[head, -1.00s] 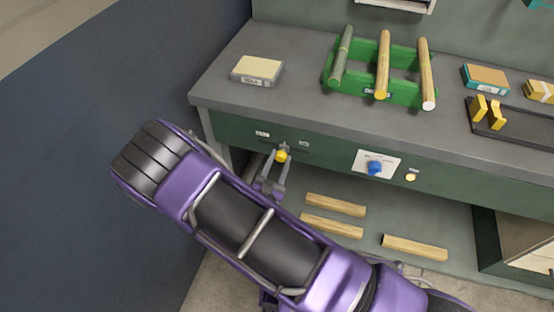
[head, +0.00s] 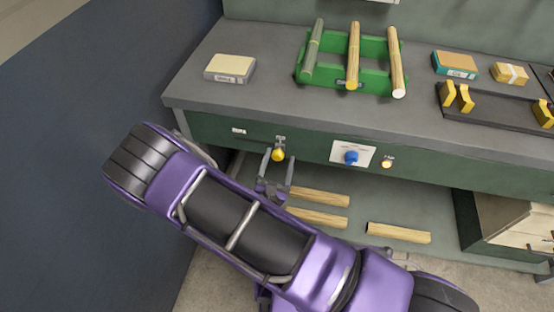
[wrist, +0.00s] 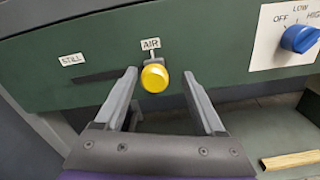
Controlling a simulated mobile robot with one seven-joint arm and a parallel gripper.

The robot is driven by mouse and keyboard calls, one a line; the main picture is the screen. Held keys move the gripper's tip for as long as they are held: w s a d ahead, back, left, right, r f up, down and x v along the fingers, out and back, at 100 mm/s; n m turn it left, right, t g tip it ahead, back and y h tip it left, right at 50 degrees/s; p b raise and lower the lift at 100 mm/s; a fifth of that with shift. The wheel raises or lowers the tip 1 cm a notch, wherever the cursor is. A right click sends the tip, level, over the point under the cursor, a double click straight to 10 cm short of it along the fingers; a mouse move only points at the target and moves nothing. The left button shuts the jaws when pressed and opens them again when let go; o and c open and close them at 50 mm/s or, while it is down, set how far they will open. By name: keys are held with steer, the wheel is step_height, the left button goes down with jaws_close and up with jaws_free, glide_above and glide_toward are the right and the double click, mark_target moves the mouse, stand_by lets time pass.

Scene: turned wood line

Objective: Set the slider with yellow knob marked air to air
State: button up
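The slider's yellow knob (head: 278,154) is on the green front panel below the bench top. In the wrist view the yellow knob (wrist: 154,78) sits directly under the AIR label (wrist: 151,43), at the right end of its dark slot (wrist: 95,76). The STILL label (wrist: 72,59) is above the slot's left part, and the slot there is empty. My gripper (head: 278,161) is open in front of the panel. In the wrist view its fingers (wrist: 159,73) stand left and right of the knob, with a visible gap on each side.
A blue dial (head: 351,158) on a white plate and a small lit button (head: 387,163) are to the right on the panel. The bench top (head: 210,95) overhangs above. Wood pieces (head: 318,218) lie on the shelf below. A dark wall stands at the left.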

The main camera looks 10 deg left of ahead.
steer(key=shift+a, duration=0.1)
steer(key=shift+s, duration=0.35)
steer(key=s+a, duration=0.1)
steer(key=s, duration=1.5)
steer(key=shift+s+a, duration=0.15)
steer(key=shift+s, duration=0.2)
